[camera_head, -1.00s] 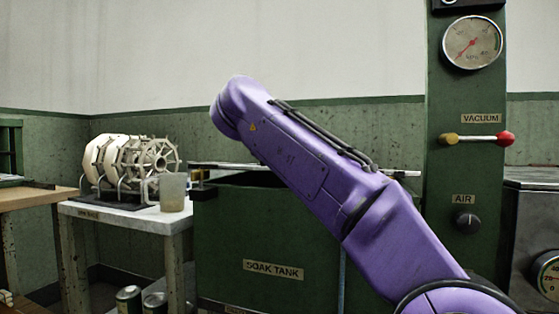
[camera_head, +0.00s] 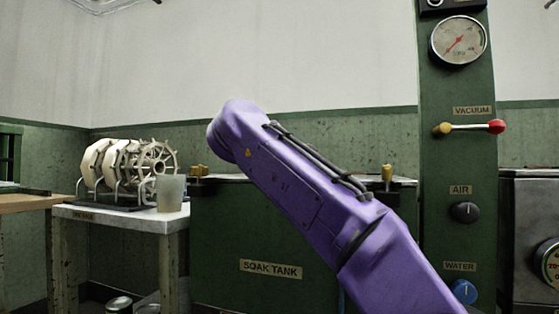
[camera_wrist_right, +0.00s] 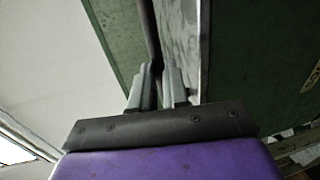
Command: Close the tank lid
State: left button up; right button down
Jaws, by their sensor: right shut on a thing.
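The green soak tank (camera_head: 262,225) stands in the middle of the head view, its front partly covered by my purple right arm. Its lid shows only as a thin edge at the tank's top, with no clear gap visible in the head view. My right gripper (camera_wrist_right: 159,80) is shut on a dark bar (camera_wrist_right: 149,28), which appears to be the lid's handle. The head view hides this gripper behind my arm. My left gripper is not in view.
Brass clamps (camera_head: 387,174) stand at the tank's top corners. A white side table (camera_head: 120,215) on the left holds a reel (camera_head: 130,168) and a cup (camera_head: 170,192). A green control column (camera_head: 455,90) with a gauge and lever rises on the right.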

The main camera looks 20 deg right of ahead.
jog(key=shift+w+f, duration=0.1)
jog(key=shift+f, duration=0.4)
jog(key=c, duration=1.2)
grip_release()
jog(key=shift+d, duration=0.1)
jog(key=shift+c, duration=0.2)
jog(key=shift+o, duration=0.6)
jog(key=shift+d, duration=0.15)
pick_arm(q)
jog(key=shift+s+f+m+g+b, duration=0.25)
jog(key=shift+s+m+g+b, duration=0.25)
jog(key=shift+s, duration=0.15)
pick_arm(e)
jog(key=v, duration=1.1)
jog(key=shift+w+r, duration=0.1)
jog(key=shift+r, duration=0.05)
